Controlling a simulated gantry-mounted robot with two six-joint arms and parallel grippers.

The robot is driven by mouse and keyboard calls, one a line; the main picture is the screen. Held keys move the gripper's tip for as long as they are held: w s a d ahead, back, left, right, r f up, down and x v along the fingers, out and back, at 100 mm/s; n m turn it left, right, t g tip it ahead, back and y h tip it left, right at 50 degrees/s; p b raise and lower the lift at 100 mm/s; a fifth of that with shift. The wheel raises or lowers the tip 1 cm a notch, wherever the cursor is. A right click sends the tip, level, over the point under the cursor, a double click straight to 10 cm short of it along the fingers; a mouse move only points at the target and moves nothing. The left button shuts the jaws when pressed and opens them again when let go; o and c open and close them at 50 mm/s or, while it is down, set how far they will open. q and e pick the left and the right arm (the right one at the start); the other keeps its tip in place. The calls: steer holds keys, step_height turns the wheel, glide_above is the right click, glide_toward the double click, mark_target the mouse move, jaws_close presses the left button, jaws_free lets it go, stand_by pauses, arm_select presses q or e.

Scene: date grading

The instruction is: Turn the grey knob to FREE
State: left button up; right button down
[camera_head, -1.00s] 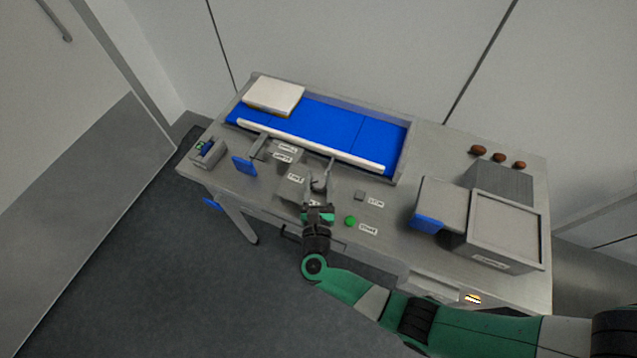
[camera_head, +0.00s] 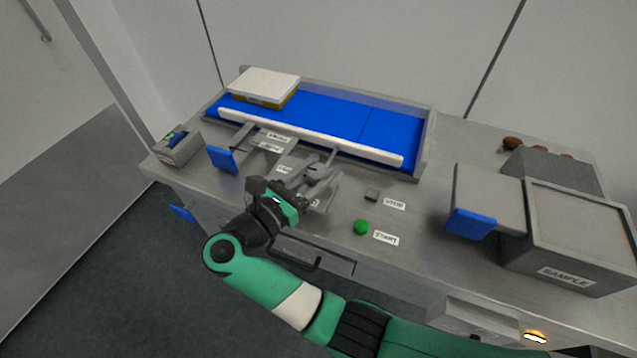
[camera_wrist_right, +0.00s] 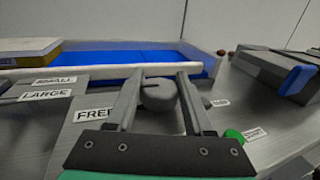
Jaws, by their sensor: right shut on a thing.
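The grey knob (camera_wrist_right: 160,97) is round and stands on the steel worktop, between the two fingers of my right gripper (camera_wrist_right: 161,84), which is shut on it. In the head view, the knob (camera_head: 314,171) is partly covered by the fingers of my right gripper (camera_head: 322,176). The FREE label (camera_wrist_right: 95,114) lies left of the knob in the wrist view. A short dark line shows on the knob's top, roughly level in that view. Another label by the knob is mostly hidden by my gripper. My left gripper is not in view.
The blue conveyor belt (camera_head: 335,122) with its pale rail (camera_head: 310,139) runs just behind the knob. A green START button (camera_head: 361,227) and a grey STOP button (camera_head: 372,195) are to the right. The SAMPLE box (camera_head: 570,255) stands further right; a blue paddle (camera_head: 222,159) is left.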

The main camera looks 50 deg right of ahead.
steer(key=shift+r+g, duration=0.1)
steer(key=shift+g, duration=0.2)
steer(key=shift+c, duration=1.4)
jaws_free()
steer(key=shift+d, duration=0.1)
steer(key=a+b, duration=0.1)
steer(key=a, duration=0.8)
steer(key=shift+s, duration=0.1)
steer(key=a+b, duration=0.2)
steer(key=b, duration=0.5)
steer(key=shift+s+a, duration=0.1)
steer(key=shift+a, duration=0.25)
